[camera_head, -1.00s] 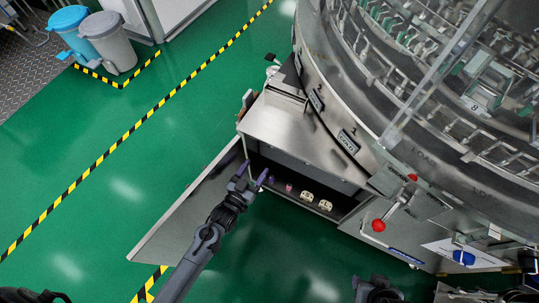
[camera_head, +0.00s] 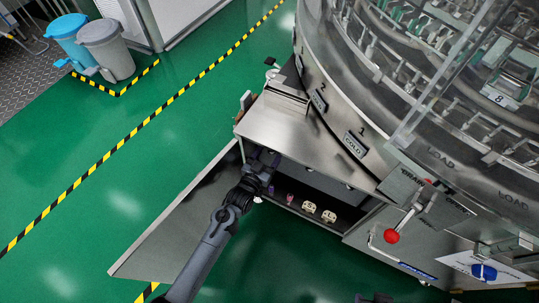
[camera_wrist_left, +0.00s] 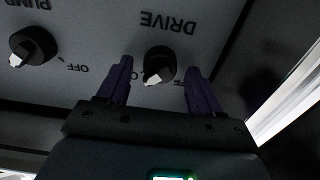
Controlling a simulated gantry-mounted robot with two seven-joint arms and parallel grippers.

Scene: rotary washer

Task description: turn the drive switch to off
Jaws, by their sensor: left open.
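The drive switch (camera_wrist_left: 161,63) is a round black knob with a pale pointer, beside the inverted word DRIVE on a grey panel in the left wrist view. Its pointer is toward the lower left of the picture. The small labels beside it are partly hidden. My left gripper (camera_wrist_left: 158,70) is open, its two purple fingers on either side of the knob; I cannot tell whether they touch it. In the head view my left gripper (camera_head: 264,160) reaches into the open cabinet, and the switch is hidden there. A dark part of my right arm barely shows at the bottom edge.
A similar pump knob (camera_wrist_left: 33,45) is left of the drive switch. The cabinet door (camera_head: 185,222) stands open left of my arm, and the metal cabinet top (camera_head: 280,128) is above. A red-ended lever (camera_head: 391,236) is at right. Green floor (camera_head: 130,195) is clear at left.

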